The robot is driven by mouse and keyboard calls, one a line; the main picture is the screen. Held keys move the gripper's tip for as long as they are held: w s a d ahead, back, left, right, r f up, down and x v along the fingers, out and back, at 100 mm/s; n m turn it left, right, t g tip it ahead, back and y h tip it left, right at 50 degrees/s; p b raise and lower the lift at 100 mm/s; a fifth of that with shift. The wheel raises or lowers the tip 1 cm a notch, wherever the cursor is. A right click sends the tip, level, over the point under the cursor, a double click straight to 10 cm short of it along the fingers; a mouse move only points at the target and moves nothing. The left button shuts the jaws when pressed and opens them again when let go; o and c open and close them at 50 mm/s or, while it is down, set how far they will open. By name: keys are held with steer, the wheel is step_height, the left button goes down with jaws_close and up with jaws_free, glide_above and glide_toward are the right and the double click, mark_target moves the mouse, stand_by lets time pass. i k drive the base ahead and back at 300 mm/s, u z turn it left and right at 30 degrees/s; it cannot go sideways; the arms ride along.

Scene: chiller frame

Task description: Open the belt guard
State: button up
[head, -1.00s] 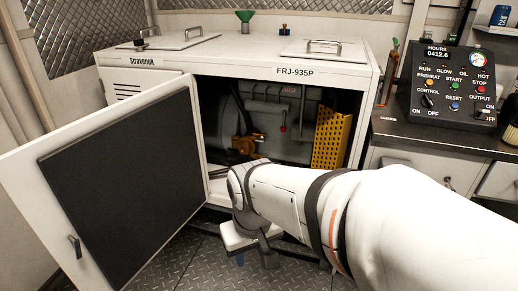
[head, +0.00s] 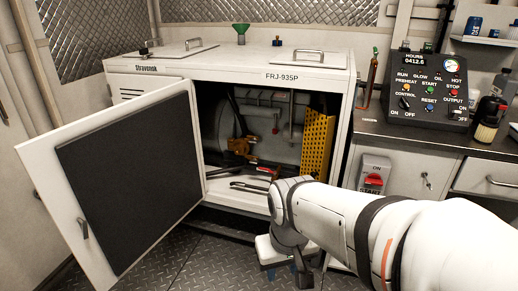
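The belt guard appears to be the yellow perforated panel (head: 318,143) standing upright inside the right part of the white cabinet (head: 300,62). Its lower end is partly hidden by my arm. The cabinet's front door (head: 128,183) stands wide open to the left, with its dark inner lining facing me. My gripper (head: 292,277) hangs low in front of the cabinet opening, below and apart from the yellow panel. Its fingers are mostly hidden behind my wrist, so I cannot tell their opening.
A bench with a control box (head: 430,90) and a red switch (head: 373,180) stand at the right. The open door bounds the left; patterned floor (head: 190,262) lies between.

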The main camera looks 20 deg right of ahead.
mark_target(319, 128)
steer(key=u, duration=0.05)
steer(key=i, duration=1)
steer(key=z, duration=0.05)
